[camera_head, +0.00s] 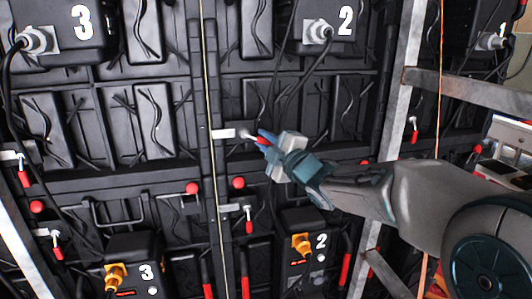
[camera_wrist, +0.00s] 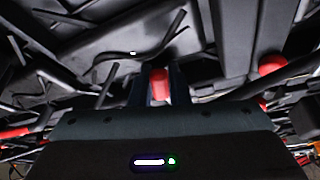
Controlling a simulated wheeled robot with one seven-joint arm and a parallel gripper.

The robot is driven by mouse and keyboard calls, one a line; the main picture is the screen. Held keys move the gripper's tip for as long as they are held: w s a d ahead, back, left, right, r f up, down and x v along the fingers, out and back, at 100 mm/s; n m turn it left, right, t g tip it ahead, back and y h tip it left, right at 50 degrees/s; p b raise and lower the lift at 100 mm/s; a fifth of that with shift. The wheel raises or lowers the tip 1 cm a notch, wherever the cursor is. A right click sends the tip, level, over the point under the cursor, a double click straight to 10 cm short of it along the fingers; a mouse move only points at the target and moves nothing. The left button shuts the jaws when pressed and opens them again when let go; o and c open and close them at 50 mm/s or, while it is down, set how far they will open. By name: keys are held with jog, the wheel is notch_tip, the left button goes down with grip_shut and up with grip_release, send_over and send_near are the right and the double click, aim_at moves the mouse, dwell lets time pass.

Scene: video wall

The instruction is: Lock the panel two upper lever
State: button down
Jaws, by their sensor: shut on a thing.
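Panel two carries the white "2" (camera_head: 345,20). Its upper lever (camera_head: 228,133) has a pale metal bracket at the panel's left seam. The lever's red handle (camera_head: 263,141) points right and slightly down from the pivot. My gripper (camera_head: 265,139) comes in from the right and is shut on that handle. In the wrist view, the red handle (camera_wrist: 160,84) shows between the two dark fingers. The fingers and my gripper's body hide part of the handle. The panel's lower lever (camera_head: 248,222) hangs down with its red handle below its bracket.
Panel three (camera_head: 83,20) is at the left, with its own levers hanging down (camera_head: 23,172). Round red knobs (camera_head: 238,183) stick out below my gripper. Dark cables hang near my gripper. A metal frame post (camera_head: 402,90) stands at the right, behind my arm.

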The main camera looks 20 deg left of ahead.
jog(key=f+m+t+b, duration=0.1)
jog(key=m+b, duration=0.2)
jog(key=b, duration=0.1)
jog(key=s+a+f+m+t+b, duration=0.1)
jog(key=m+t+b, duration=0.1)
jog(key=b, duration=0.3)
jog(key=a+f+m+t+b, duration=0.1)
jog(key=f+m+b, duration=0.1)
jog(key=m+b, duration=0.3)
jog(key=shift+s+h, duration=0.15)
jog(key=shift+h, duration=0.15)
jog(key=m+b, duration=0.1)
jog(key=m+t+b, duration=0.1)
jog(key=a+m+b, duration=0.1)
jog(key=m, duration=0.1)
jog(key=shift+s+t+h, duration=0.25)
jog(key=shift+t+h, duration=0.05)
jog(key=shift+h, duration=0.1)
jog(key=shift+s+a+r+m+t+h+b, duration=0.1)
jog(key=shift+a+m+t+h+b, duration=0.2)
jog(key=shift+m, duration=0.5)
jog(key=shift+s+a+m+t+h+b, duration=0.15)
jog(key=shift+m+t+h+b, duration=0.25)
jog(key=shift+m, duration=0.4)
jog(key=shift+s+a+r+m+t+h+b, duration=0.1)
jog(key=shift+m+t+h+b, duration=0.2)
jog(key=shift+m, duration=0.5)
jog(key=c, duration=1.4)
grip_release()
